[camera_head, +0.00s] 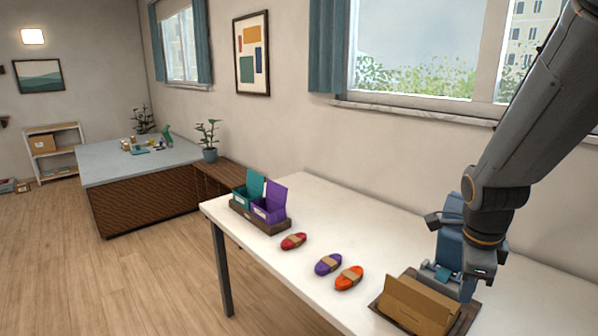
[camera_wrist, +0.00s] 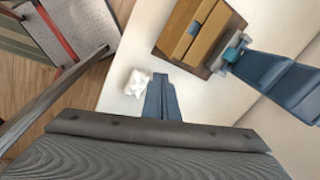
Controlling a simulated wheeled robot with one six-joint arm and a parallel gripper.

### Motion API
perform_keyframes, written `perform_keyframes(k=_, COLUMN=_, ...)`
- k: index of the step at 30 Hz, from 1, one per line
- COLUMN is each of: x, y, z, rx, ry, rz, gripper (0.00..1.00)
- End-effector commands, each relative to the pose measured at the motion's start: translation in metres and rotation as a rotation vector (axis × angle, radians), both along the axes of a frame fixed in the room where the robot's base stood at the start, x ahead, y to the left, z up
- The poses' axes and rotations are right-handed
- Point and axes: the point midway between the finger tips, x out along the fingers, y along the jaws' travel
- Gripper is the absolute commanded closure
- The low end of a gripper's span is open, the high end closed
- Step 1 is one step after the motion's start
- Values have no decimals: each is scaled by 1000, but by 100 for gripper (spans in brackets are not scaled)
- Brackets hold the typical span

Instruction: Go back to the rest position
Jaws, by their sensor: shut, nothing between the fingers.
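My gripper (camera_wrist: 160,80) is shut and empty in the wrist view, its dark blue fingers together above the white table. In the head view my arm comes in from the upper right and its wrist hangs beside a tan cardboard box (camera_head: 417,304). The box also shows at the top of the wrist view (camera_wrist: 190,28), on a brown base, apart from the fingers. A blue upright piece (camera_head: 450,232) stands behind the box, partly hidden by my wrist. It also shows at the right of the wrist view (camera_wrist: 268,70).
On the white table (camera_head: 330,207) lie a red cord bundle (camera_head: 293,241), a purple one (camera_head: 328,264) and an orange one (camera_head: 349,278). A brown tray (camera_head: 262,221) holds a teal and a purple bin. A crumpled white object (camera_wrist: 138,83) lies near the fingers in the wrist view.

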Motion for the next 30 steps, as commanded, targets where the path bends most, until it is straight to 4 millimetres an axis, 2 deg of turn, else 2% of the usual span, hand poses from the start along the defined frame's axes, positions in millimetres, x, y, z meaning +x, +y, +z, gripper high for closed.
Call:
perform_keyframes(k=8, x=-3, y=34, z=-29, rx=-26, ry=69, rz=404, gripper=100)
perform_keyframes(k=24, x=-29, y=127, z=-105, rx=-106, ry=206, rz=1694, gripper=100)
perform_keyframes(k=30, x=-37, y=144, z=-118, rx=-126, ry=216, rz=1982, gripper=100)
